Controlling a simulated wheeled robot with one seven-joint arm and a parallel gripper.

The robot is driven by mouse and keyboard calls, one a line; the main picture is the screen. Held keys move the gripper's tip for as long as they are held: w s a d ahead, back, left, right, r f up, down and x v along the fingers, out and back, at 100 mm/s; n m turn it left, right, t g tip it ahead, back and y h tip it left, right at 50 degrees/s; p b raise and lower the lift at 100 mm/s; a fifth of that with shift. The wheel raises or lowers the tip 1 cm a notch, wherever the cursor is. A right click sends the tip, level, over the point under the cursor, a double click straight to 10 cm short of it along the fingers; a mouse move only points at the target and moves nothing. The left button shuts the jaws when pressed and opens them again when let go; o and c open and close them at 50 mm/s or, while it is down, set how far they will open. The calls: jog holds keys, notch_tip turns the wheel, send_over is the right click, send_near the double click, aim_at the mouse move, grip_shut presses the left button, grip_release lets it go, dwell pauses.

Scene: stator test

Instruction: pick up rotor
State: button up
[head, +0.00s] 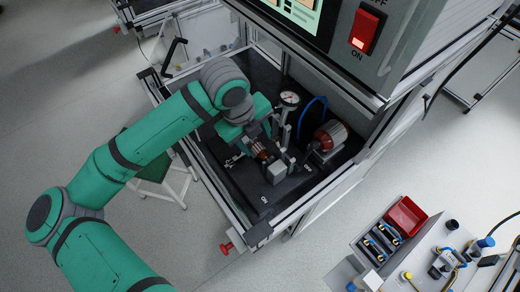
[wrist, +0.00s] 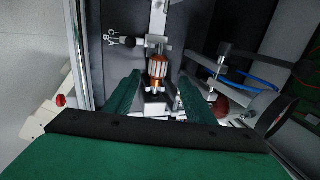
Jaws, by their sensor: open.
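The rotor (wrist: 158,68) is a small cylinder with orange copper windings and a silver core, seated in a test fixture. It also shows in the head view (head: 259,150), just below the end of my arm. My gripper (wrist: 158,82) is open, with one green finger on each side of the rotor's near end in the wrist view. I cannot tell whether either finger touches it. In the head view my gripper (head: 257,134) reaches down into the bench bay, and it partly hides the rotor and fixture.
A dial gauge (head: 289,98) on a stand, a blue cable (head: 311,108) and a red motor-like part (head: 330,134) stand right of the rotor. A cabinet with a red switch (head: 366,31) overhangs the bay. A red bin (head: 405,215) sits on another table at lower right.

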aim_at(258, 148)
jog(key=shift+a+x, duration=0.15)
jog(key=shift+x, duration=1.15)
jog(key=shift+a+x, duration=0.15)
jog(key=shift+x, duration=1.2)
grip_shut()
jog(key=shift+r, duration=0.5)
notch_tip(258, 148, up, 2)
jog(key=shift+r, duration=0.2)
jog(key=s+a+r, duration=0.4)
jog(key=s+r, duration=0.1)
jog(key=r, duration=0.2)
jog(key=s+a+r, duration=0.5)
jog(key=r, duration=0.2)
jog(key=shift+s+r, duration=0.3)
jog(key=shift+s, duration=0.1)
